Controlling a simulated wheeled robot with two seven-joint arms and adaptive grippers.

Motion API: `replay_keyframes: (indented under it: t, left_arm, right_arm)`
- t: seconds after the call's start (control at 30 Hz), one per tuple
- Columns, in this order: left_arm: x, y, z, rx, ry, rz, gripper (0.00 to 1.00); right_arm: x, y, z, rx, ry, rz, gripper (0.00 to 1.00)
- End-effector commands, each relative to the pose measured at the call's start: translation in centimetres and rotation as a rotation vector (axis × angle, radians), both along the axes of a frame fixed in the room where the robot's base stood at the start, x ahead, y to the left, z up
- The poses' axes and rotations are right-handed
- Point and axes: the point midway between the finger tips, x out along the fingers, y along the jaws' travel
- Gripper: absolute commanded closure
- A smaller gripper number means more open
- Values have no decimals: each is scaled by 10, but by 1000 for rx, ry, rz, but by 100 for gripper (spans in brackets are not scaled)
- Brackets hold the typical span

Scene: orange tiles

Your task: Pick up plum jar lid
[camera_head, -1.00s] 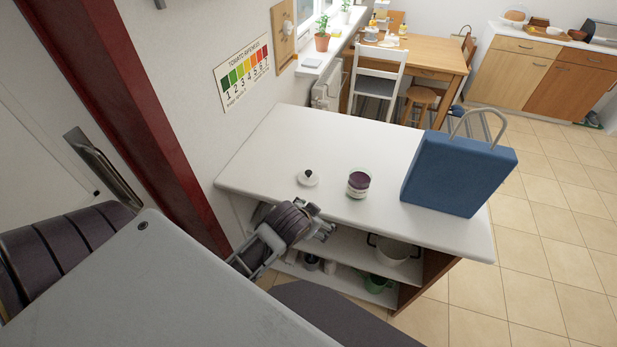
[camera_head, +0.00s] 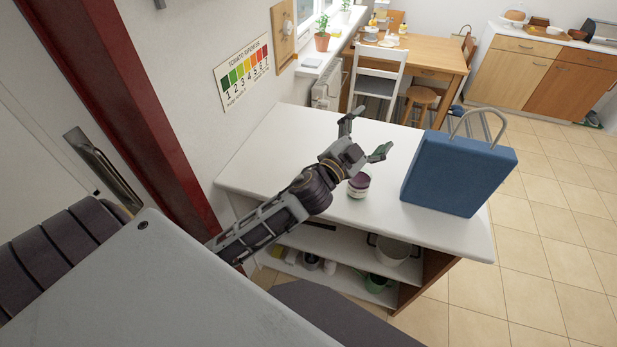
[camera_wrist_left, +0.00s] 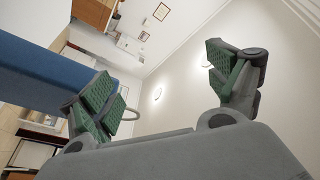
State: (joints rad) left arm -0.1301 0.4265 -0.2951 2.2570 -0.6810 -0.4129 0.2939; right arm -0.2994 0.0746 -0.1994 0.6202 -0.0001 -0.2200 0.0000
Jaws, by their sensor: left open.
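The plum jar (camera_head: 358,185) stands upright on the white counter, partly covered by my left gripper. It is a clear jar with plum-coloured contents. Its white lid with a dark knob, seen on the counter left of the jar a second ago, is now hidden behind my left arm. My left gripper (camera_head: 364,133) is open and empty above the counter, its fingers spread beyond and above the jar. In the left wrist view its green-padded fingers (camera_wrist_left: 168,84) are wide apart with nothing between them. My right gripper is not in view.
The white counter (camera_head: 280,143) has free room at its back left. A blue bag-like box with a handle (camera_head: 459,172) stands at its right end and also shows in the wrist view (camera_wrist_left: 45,75).

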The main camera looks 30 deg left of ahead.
Motion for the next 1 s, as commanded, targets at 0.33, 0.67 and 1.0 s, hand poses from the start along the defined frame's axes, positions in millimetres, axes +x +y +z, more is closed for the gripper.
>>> replay_keyframes:
  t: [0.33, 0.67, 1.0]
  left_arm:
    - [-9, -65, 59, 236, -301, -279, 11]
    - [-34, -120, 64, 513, -476, -573, 11]
    - [-55, -143, 23, 849, -517, -872, 11]
  right_arm:
    - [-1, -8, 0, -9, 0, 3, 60]
    - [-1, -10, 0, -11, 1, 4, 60]
    - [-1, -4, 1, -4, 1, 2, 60]
